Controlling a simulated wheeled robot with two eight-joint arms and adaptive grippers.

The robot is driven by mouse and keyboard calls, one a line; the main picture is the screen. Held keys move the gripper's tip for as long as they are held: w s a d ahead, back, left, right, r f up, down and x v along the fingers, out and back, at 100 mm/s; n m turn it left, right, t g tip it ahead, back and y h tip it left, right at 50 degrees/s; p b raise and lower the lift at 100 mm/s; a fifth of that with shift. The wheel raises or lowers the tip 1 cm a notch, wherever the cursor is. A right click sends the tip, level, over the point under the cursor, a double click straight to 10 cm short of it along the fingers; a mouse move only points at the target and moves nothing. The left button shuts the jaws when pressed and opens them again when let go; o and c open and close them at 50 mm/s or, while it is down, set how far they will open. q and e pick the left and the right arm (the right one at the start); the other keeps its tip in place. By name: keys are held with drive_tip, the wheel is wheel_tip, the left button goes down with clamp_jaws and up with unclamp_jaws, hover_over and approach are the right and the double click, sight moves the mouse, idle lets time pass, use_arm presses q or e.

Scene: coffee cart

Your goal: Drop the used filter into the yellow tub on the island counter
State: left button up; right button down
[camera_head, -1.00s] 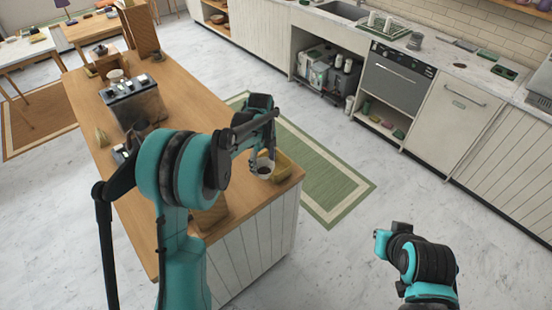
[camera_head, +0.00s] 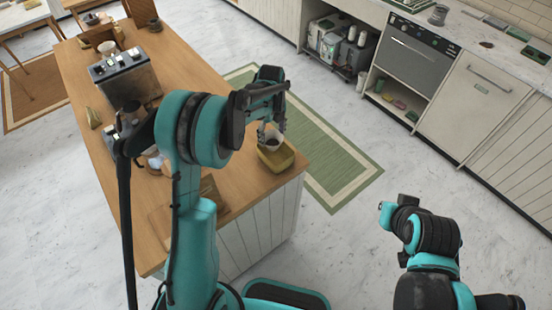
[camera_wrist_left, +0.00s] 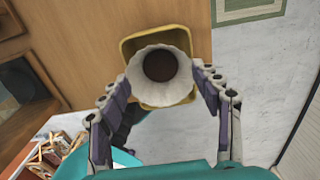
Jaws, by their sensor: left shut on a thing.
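The used filter (camera_wrist_left: 152,64) is a white fluted paper cup with dark grounds at its bottom. My left gripper (camera_wrist_left: 160,80) is shut on it, one finger on each side, and holds it upright. In the head view the filter (camera_head: 270,139) hangs below the left gripper (camera_head: 268,128). The yellow tub (camera_head: 277,158) stands on the near right corner of the island counter. In the wrist view the filter covers most of the tub (camera_wrist_left: 190,32), whose rim shows around it. My right arm shows at the lower right of the head view, but its fingertips cannot be made out.
The wooden island counter (camera_head: 190,88) also bears a dark machine (camera_head: 128,78) further back. A green rug (camera_head: 335,165) lies on the floor beside the island. In the wrist view a box of wooden sticks (camera_wrist_left: 62,152) is at the lower left.

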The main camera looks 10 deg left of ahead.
use_arm(q)
drive_tip(key=shift+s+f, duration=0.1)
drive_tip(key=shift+f, duration=0.45)
drive_tip(key=o, duration=0.8)
drive_tip(key=shift+o, duration=0.2)
drive_tip(key=shift+r, duration=0.1)
wheel_tip(320, 180, up, 12)
